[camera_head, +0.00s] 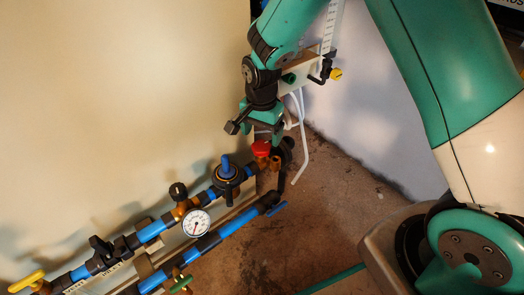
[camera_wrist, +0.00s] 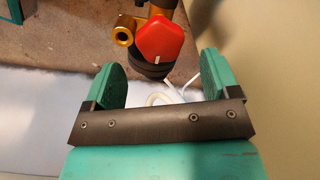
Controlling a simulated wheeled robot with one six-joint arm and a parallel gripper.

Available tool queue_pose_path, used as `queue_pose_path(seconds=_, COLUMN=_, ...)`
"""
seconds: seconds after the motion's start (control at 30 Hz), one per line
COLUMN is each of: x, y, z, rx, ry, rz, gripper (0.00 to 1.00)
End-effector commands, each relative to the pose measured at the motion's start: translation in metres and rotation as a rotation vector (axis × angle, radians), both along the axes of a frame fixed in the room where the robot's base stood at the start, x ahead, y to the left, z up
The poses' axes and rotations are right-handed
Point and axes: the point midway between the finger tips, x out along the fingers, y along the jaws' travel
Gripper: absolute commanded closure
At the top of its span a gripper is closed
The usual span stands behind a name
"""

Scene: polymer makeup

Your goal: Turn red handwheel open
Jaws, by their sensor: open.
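The red handwheel (camera_head: 261,148) sits at the right end of the upper pipe run in the head view, on a brass valve. In the wrist view the handwheel (camera_wrist: 160,40) is a red knob with a white mark on its lower edge, beside a brass port (camera_wrist: 123,35). My gripper (camera_head: 262,128) is just above the handwheel in the head view. In the wrist view my gripper (camera_wrist: 160,66) shows two green fingers spread apart with nothing between them. The handwheel lies beyond the fingertips, roughly between their lines, and appears apart from them.
Blue pipes run along the beige wall with a pressure gauge (camera_head: 196,223), a blue knob (camera_head: 226,165), a black knob (camera_head: 178,191) and a yellow handle (camera_head: 27,281). A white hose (camera_head: 301,140) hangs right of the gripper. The brown floor (camera_head: 335,205) is largely clear.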

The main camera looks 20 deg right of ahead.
Motion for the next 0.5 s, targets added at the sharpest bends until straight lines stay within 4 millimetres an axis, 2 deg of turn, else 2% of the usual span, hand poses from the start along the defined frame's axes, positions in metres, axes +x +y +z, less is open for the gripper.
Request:
queue_pose_path(seconds=0.03, x=0.000, y=0.000, z=-0.016, rx=0.000, ry=0.001, rz=0.000, gripper=0.19)
queue_pose_path(seconds=0.2, x=0.000, y=0.000, z=-0.037, rx=0.000, ry=0.000, rz=0.001, gripper=0.19)
queue_pose_path(seconds=0.5, x=0.000, y=0.000, z=-0.044, rx=0.001, ry=-0.002, rz=0.001, gripper=0.19)
